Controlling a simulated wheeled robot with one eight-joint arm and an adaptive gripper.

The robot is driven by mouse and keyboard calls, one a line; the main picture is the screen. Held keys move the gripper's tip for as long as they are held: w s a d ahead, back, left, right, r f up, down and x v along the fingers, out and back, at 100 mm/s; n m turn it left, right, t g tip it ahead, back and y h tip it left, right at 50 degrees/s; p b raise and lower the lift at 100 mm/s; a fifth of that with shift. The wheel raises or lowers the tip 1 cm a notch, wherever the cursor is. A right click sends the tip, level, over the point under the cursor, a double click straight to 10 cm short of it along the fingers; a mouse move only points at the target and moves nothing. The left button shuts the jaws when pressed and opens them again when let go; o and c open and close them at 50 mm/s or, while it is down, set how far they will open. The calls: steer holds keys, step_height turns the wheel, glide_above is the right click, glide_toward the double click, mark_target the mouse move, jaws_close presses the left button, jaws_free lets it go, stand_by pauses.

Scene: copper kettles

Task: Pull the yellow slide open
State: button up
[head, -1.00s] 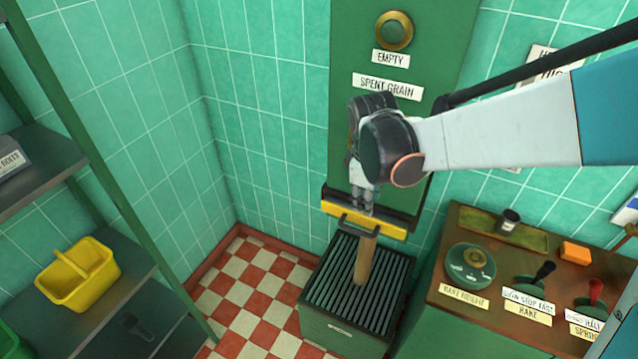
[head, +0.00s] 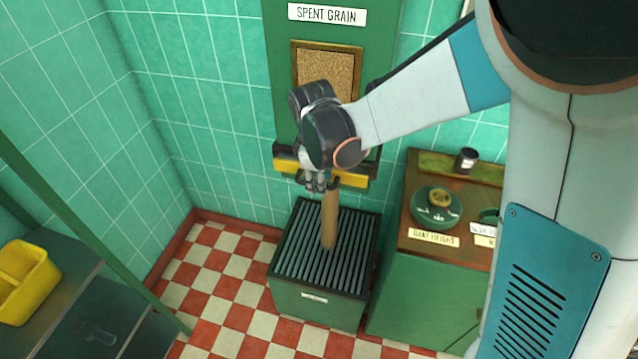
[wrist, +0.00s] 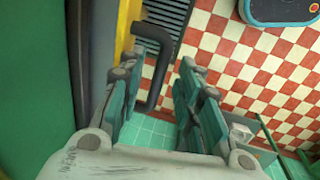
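The yellow slide (head: 350,180) is a yellow bar across the bottom of the green spent grain chute (head: 279,70). In the wrist view the yellow slide (wrist: 126,25) carries a black loop handle (wrist: 156,75). My gripper (head: 315,184) is in front of the slide in the head view and hides its middle and most of the handle. In the wrist view my gripper (wrist: 168,70) has its teal fingers apart, with the handle showing in the gap between them. I cannot tell whether a finger touches the handle.
A green box with a slatted grate (head: 290,245) stands below the chute, with a brown column (head: 329,222) above it. A control cabinet (head: 415,290) is at right. A shelf with a yellow basket (head: 24,285) is at left. Checkered floor lies between.

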steer(key=shift+f, duration=0.25)
steer(key=shift+w, duration=0.1)
jaws_close()
